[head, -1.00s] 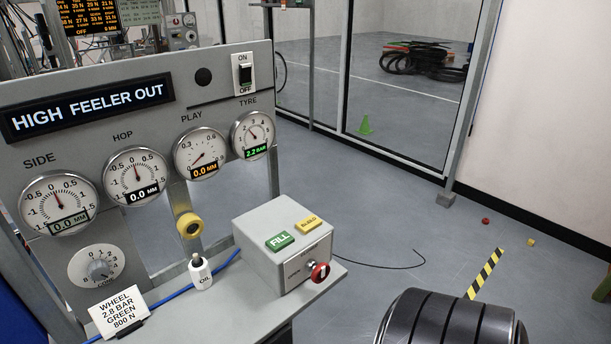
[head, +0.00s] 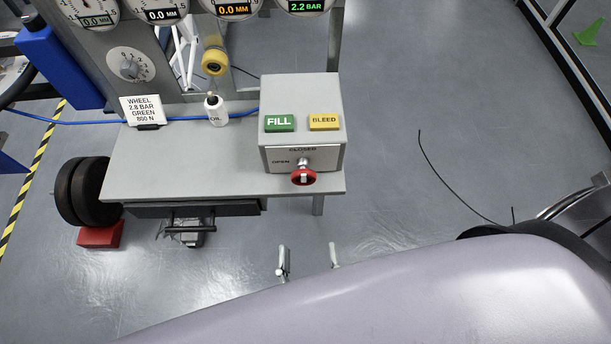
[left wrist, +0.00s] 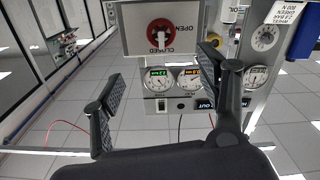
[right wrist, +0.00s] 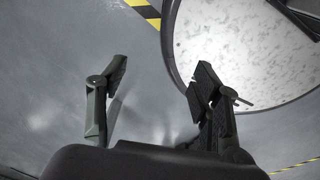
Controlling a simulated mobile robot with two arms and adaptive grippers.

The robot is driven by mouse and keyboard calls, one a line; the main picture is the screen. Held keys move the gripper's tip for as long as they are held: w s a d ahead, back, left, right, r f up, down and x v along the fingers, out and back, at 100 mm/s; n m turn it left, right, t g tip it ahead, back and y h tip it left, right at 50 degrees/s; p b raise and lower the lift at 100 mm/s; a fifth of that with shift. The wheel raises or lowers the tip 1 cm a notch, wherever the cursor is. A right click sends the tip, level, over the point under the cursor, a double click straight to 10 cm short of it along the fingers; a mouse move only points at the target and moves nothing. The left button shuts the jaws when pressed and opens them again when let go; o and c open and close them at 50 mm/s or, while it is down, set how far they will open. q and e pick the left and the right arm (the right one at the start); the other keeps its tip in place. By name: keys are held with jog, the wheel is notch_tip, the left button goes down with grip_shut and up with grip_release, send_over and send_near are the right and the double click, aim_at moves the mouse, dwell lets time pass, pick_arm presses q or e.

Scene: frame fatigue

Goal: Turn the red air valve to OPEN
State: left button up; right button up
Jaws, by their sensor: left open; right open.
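The red air valve (head: 303,178) sits on the front face of the grey control box (head: 300,98), between the OPEN and CLOSED labels. In the left wrist view, upside down, the red valve (left wrist: 152,27) shows a white pointer toward CLOSED. My left gripper (head: 309,258) is open and empty, in front of and below the box, with its fingertips apart from the valve. In the left wrist view its fingers (left wrist: 164,95) stand apart, with the valve beyond them. My right gripper (right wrist: 158,78) is open and empty, away from the valve, and is not clearly seen in the head view.
Green FILL (head: 279,123) and yellow BLEED (head: 324,122) buttons top the box. An oil bottle (head: 215,111) and a wheel card (head: 143,111) stand left on the bench (head: 200,180). A pale disc with a dark rim (right wrist: 240,60) is near my right gripper. Floor right of the bench is mostly clear.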

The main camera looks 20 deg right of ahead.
pick_arm(q)
jog(key=b, duration=0.1)
send_near(304, 181)
jog(key=b+x, duration=0.2)
jog(key=x, duration=0.8)
jog(key=shift+w+r, duration=0.1)
pick_arm(e)
jog(key=f, duration=0.3)
jog(key=shift+w+a+f, duration=0.1)
jog(key=shift+w+a, duration=0.1)
jog(key=shift+w, duration=0.1)
pick_arm(q)
jog(key=c, duration=1.1)
jog(key=shift+c, duration=0.2)
pick_arm(e)
jog(key=shift+s+a, duration=0.1)
jog(key=shift+a, duration=0.2)
